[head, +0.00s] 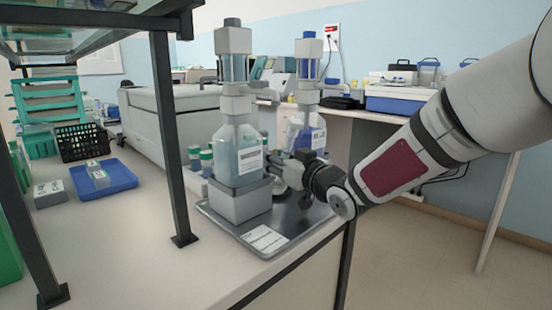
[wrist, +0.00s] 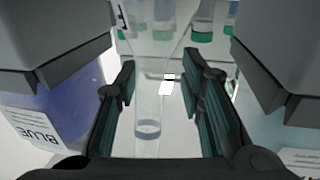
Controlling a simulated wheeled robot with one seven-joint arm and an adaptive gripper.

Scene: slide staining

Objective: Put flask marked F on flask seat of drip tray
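The metal drip tray (head: 292,222) lies on the counter's right end. My gripper (head: 292,172) reaches in from the right, low between two bottle dispensers. In the wrist view, which looks upside down, a clear flask-like vessel (wrist: 148,112) has its narrow neck between the teal-padded fingers of my gripper (wrist: 166,108). A gap shows at the right finger, so the fingers look open around it. I cannot read a letter F on it. The flask seat cannot be made out, and I cannot tell what the vessel stands on.
The front dispenser (head: 238,150) stands on a grey base at the tray's left. The blue dispenser (head: 306,110) stands behind; its BLUE label (wrist: 35,130) shows in the wrist view. Green-capped bottles (head: 206,163) stand behind the front one. A dark shelf post (head: 168,140) rises left.

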